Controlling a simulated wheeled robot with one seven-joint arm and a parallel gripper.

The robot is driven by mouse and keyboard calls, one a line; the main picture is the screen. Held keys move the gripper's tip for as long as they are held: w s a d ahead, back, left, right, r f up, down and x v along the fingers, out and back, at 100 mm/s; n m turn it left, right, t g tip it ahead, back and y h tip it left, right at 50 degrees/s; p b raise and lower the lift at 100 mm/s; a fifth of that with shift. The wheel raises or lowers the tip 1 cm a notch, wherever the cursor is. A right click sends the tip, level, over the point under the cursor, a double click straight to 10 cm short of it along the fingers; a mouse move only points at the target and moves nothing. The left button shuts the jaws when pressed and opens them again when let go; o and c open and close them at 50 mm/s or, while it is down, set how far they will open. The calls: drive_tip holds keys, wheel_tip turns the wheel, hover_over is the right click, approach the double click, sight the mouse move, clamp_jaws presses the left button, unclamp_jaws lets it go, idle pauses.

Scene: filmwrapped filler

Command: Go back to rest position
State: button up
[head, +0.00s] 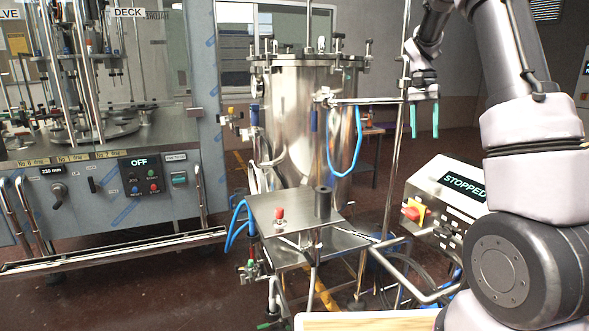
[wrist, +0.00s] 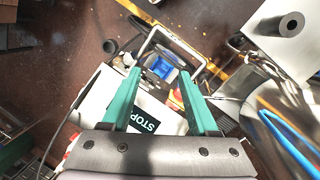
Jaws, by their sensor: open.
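My gripper (head: 424,119) hangs at the upper right in the head view, with its two green fingers pointing down. The fingers are apart with nothing between them. In the wrist view my gripper (wrist: 160,78) is also open and empty, above the control box. The control box (head: 450,193) has a display reading "STOPPED" and a red knob on a yellow plate. It stands below and to the right of the gripper in the head view. In the wrist view the control box (wrist: 95,92) is partly hidden behind the fingers.
A steel tank (head: 300,120) stands left of the gripper, with a vertical pole (head: 397,140) between them. A small steel table (head: 290,212) with a black cylinder (head: 323,202) is in front. A filling machine (head: 110,190) reading "OFF" is at left. Brown floor is open at front left.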

drive_tip(key=s+a+r+n+t+y, duration=0.1)
drive_tip(key=s+a+r+t, duration=0.3)
drive_tip(key=s, duration=0.4)
drive_tip(key=s+a+r+n+t+y, duration=0.1)
drive_tip(key=s+a+r, duration=0.3)
drive_tip(key=s+r, duration=0.25)
drive_tip(key=s+a+n+t, duration=0.1)
drive_tip(key=s+a+t, duration=0.1)
drive_tip(key=s, duration=0.4)
drive_tip(key=s+a+f+t, duration=0.1)
drive_tip(key=s+a+t, duration=0.1)
drive_tip(key=s, duration=0.4)
drive_tip(key=shift+s+a+n+t+y, duration=0.3)
drive_tip(key=shift+s+a+n+y, duration=0.05)
drive_tip(key=shift+n+y, duration=0.05)
